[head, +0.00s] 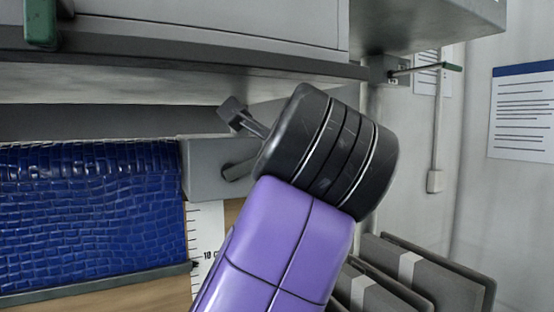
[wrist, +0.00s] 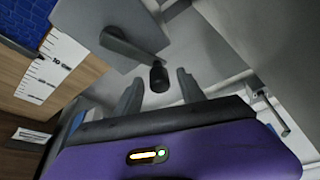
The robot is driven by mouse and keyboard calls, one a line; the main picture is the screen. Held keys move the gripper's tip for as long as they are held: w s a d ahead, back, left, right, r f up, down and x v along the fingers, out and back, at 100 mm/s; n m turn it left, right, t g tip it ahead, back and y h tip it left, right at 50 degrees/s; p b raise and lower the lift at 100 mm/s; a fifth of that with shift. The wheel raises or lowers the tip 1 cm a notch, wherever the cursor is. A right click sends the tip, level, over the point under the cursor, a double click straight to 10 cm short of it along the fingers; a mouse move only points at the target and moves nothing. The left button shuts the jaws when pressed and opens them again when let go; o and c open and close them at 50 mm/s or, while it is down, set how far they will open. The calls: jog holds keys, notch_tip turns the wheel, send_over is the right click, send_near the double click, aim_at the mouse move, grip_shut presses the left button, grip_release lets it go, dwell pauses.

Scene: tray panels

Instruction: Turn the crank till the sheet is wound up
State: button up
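The blue sheet (head: 90,215) hangs at the left in the head view, with a grey bar (head: 100,285) along its lower edge. A grey housing (head: 205,165) stands at its right end. The crank arm (wrist: 130,45) runs from the housing to a dark knob (wrist: 159,78) in the wrist view; part of the crank (head: 238,171) shows beside my black wrist in the head view. My gripper (wrist: 160,75) is open, its two fingers on either side of the knob, with visible gaps.
A printed scale (head: 205,235) stands right of the sheet. A grey cabinet (head: 200,25) overhangs above, with a green handle (head: 41,22). A rod with a green end (head: 425,69) juts out at right. Grey binders (head: 425,280) stand low right.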

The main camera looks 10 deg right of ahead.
jog(key=s+r+b, duration=0.1)
jog(key=s+b, duration=0.1)
jog(key=s, duration=0.5)
jog(key=shift+s+a, duration=0.2)
jog(key=shift+s, duration=0.15)
jog(key=shift+s, duration=0.1)
